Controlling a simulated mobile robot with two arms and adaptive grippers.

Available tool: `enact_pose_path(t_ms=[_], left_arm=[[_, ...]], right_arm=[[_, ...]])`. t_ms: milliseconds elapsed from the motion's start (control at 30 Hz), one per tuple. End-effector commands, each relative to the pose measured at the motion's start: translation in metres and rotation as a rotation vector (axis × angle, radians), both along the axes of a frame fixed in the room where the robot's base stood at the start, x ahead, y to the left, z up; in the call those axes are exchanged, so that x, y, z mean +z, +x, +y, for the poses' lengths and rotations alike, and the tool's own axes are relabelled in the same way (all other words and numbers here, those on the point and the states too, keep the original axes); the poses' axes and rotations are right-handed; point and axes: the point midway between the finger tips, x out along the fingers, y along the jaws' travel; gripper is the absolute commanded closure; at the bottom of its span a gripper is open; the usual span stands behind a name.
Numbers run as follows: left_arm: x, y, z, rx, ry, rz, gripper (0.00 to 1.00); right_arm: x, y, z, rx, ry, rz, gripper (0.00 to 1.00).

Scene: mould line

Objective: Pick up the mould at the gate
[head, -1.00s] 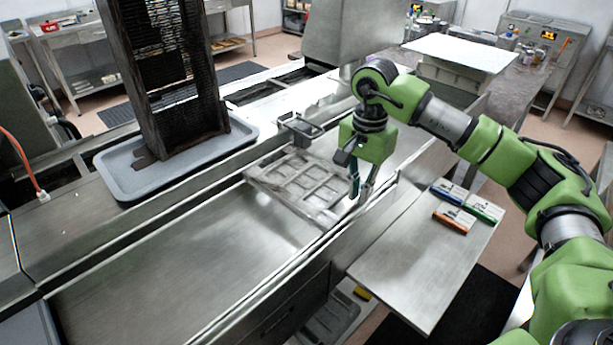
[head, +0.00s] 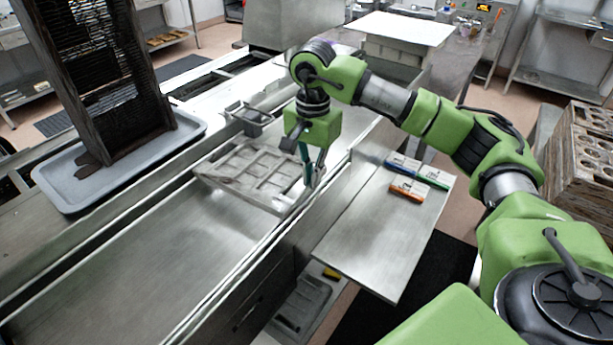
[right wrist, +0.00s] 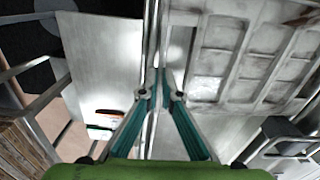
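The mould (head: 250,172), a grey, worn rectangular slab with square recesses, lies flat in the metal channel; in the right wrist view it (right wrist: 232,62) fills the upper right. A small metal bracket (head: 254,117), perhaps the gate, stands at its far side. My right gripper (head: 313,180) points down beside the mould's right edge, by the channel's rail. Its two fingers are a small gap apart, with nothing clearly held between them. The right wrist view shows the fingers (right wrist: 160,80) over the rail, with the mould to their right. Whether they touch the mould is unclear. My left gripper is out of view.
A grey tray (head: 62,195) with a tall dark rack (head: 100,75) stands left of the channel. A metal side shelf (head: 375,245) holds several small coloured boxes (head: 407,189) at right. A wooden crate (head: 580,165) stands far right. The near channel is clear.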

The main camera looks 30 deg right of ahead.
Motion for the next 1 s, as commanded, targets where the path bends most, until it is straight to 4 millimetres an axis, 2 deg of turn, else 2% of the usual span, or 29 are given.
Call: enact_pose_path(t_ms=[167,467,600,800,1000], left_arm=[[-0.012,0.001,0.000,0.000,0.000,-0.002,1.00],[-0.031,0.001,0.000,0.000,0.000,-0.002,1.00],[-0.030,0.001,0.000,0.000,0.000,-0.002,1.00],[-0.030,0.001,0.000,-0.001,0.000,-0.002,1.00],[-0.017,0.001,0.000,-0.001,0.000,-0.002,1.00]], right_arm=[[0.013,-0.010,0.022,0.007,0.002,-0.005,1.00],[0.044,-0.038,0.075,0.010,0.002,-0.007,1.00],[0.060,-0.050,0.096,0.007,-0.001,-0.006,1.00],[0.072,-0.059,0.113,0.003,0.002,-0.004,1.00],[0.089,-0.061,0.116,0.002,0.002,-0.001,1.00]])
